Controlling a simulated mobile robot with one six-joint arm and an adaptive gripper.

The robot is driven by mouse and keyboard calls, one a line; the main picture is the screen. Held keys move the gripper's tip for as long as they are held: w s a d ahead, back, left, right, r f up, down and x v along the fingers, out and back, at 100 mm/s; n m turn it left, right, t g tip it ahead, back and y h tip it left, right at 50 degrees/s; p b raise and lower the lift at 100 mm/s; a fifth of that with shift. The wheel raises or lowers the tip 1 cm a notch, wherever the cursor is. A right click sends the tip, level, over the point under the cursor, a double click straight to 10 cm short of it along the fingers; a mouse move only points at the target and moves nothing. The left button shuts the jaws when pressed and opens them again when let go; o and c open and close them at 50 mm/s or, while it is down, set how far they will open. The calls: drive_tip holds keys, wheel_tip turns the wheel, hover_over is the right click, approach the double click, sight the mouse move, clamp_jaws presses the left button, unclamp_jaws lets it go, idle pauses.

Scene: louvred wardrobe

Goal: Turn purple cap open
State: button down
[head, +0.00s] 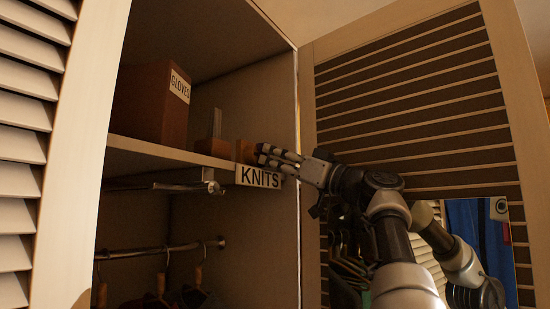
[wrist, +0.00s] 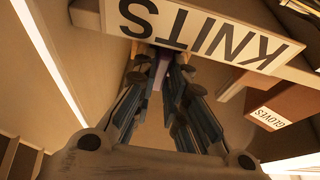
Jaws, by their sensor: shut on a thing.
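My gripper (head: 268,154) reaches in from the right, with its fingertips at the right end of the wardrobe shelf, just above the KNITS label (head: 260,177). In the wrist view my gripper (wrist: 162,68) has its fingers close together around a narrow purple piece (wrist: 165,70), which looks like the purple cap. The fingers hide most of it, so its turn angle cannot be told. The cap does not show clearly in the head view. A small orange-brown block (head: 245,150) sits by the fingertips.
A brown GLOVES box (head: 155,105) stands on the shelf (head: 150,150) at the left. A metal rail (head: 150,251) with hangers runs below. A louvred door (head: 415,100) with a mirror (head: 510,245) stands at the right, close to my arm. Another louvred door (head: 25,150) is at the left.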

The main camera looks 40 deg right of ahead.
drive_tip(key=shift+r, duration=0.2)
drive_tip(key=c, duration=1.9)
unclamp_jaws()
drive_tip(key=shift+f, duration=0.1)
